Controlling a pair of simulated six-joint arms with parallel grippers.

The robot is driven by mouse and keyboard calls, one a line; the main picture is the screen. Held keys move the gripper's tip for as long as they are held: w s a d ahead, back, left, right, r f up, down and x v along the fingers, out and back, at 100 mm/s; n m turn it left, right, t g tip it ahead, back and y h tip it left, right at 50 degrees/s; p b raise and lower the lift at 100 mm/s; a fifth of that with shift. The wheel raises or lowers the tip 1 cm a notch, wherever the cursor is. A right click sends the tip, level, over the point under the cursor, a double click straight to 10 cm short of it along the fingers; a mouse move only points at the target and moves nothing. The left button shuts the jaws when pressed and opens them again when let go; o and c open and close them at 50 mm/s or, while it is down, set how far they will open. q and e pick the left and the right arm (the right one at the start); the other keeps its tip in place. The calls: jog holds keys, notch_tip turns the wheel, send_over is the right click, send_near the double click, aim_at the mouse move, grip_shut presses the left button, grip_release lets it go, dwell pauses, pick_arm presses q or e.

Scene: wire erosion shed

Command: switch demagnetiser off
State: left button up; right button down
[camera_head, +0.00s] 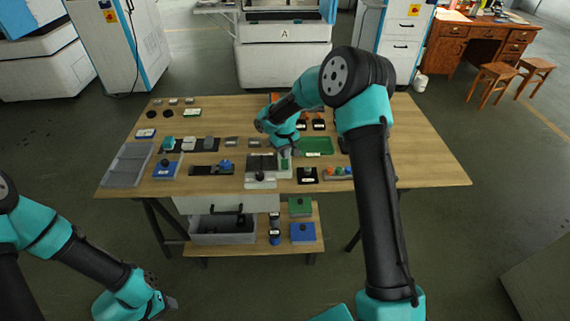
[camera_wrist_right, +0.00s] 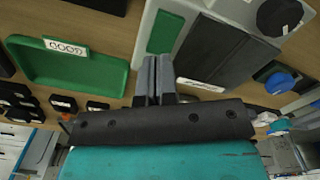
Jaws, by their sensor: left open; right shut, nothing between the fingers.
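A grey unit with a black top plate, likely the demagnetiser, stands at the front middle of the table in the head view (camera_head: 262,162); its label is too small to read. It also shows in the right wrist view (camera_wrist_right: 225,50), with a black round knob (camera_wrist_right: 279,14) and a green panel (camera_wrist_right: 165,32). My right gripper (camera_head: 286,153) is shut and empty, its fingertips over the green panel's end; I cannot tell whether they touch it. It also shows in the wrist view (camera_wrist_right: 155,62). My left gripper (camera_head: 168,301) is open and empty, low at the left, away from the table.
A green tray (camera_head: 316,146) lies right of the unit. A blue-knobbed black piece (camera_head: 225,164) and a blue box (camera_head: 166,170) stand to its left. A grey tray (camera_head: 128,165) lies at the table's left end. The table's right end is clear.

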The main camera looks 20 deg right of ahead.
jog(key=shift+f, duration=1.35)
dwell(1.4)
jog(key=shift+r, duration=0.1)
jog(key=shift+r, duration=3.45)
jog(key=shift+f, duration=0.1)
